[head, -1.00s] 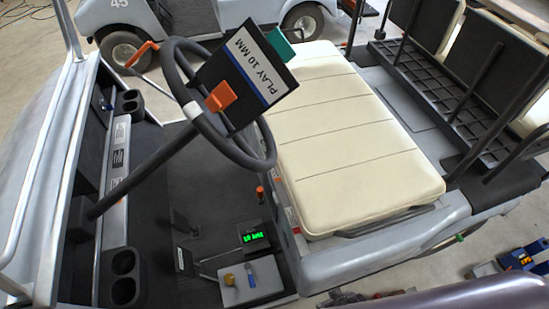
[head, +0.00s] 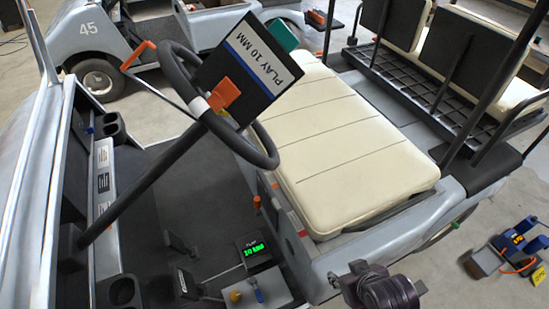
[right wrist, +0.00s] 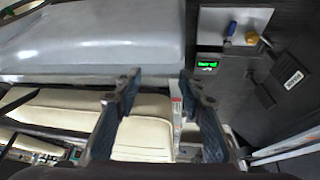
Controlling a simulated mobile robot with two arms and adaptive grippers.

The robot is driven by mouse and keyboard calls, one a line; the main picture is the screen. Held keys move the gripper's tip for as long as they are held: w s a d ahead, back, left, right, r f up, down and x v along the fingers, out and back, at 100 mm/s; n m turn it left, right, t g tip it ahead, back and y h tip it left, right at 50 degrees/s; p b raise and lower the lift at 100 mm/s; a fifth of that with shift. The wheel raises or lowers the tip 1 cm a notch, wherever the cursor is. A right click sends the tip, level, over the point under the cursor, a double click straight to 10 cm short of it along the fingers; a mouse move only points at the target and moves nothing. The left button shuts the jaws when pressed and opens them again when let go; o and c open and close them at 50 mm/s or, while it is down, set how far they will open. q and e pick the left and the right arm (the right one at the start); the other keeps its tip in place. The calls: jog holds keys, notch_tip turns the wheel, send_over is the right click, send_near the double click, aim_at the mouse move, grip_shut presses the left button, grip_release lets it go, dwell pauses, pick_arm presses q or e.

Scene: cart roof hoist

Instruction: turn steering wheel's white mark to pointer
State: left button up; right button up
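The black steering wheel (head: 262,150) stands tilted on its column at the left of the head view. Its white mark (head: 199,106) is a band on the near left part of the rim. The orange pointer (head: 224,94) is just up and right of the mark, in front of the sign reading "PLAY 10 MM" (head: 247,62). My right gripper (head: 362,272) is at the bottom of the head view, beside the seat base and well apart from the wheel. In the right wrist view its fingers (right wrist: 160,82) are spread with nothing between them. My left gripper is not in view.
A cream seat (head: 345,150) lies right of the wheel. A green-lit display (head: 256,249) and a grey box with knobs (head: 255,292) are on the cart floor. A blue device (head: 515,245) stands on the floor at right. Another cart (head: 145,45) is behind.

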aim_at(272, 153)
jog(key=w+a+r+n+t, duration=0.1)
jog(key=w, duration=0.2)
jog(key=w+a+r+t, duration=0.1)
jog(key=w+r, duration=0.1)
jog(key=w, duration=0.1)
jog(key=w+a+r+n+t+y, duration=0.1)
jog(key=w+r+t, duration=0.1)
jog(key=w, duration=0.1)
jog(key=shift+w+r+n, duration=0.1)
jog(key=shift+w+n, duration=0.2)
jog(key=shift+w, duration=0.1)
jog(key=w+a+r+t, duration=0.1)
jog(key=w+a+r+n+t, duration=0.1)
jog(key=w, duration=0.1)
jog(key=w+a+r+n+y, duration=0.1)
jog(key=r, duration=0.1)
jog(key=shift+w+r+t, duration=0.1)
jog(key=shift+w+t, duration=0.25)
jog(key=shift+t, duration=0.05)
jog(key=w+a+r+n+t+y, duration=0.4)
jog(key=a+r+n+y, duration=0.2)
jog(key=a+r, duration=0.3)
jog(key=x, duration=0.7)
jog(key=shift+w+d, duration=0.2)
jog(key=shift+w, duration=0.1)
jog(key=shift+c, duration=0.3)
grip_shut()
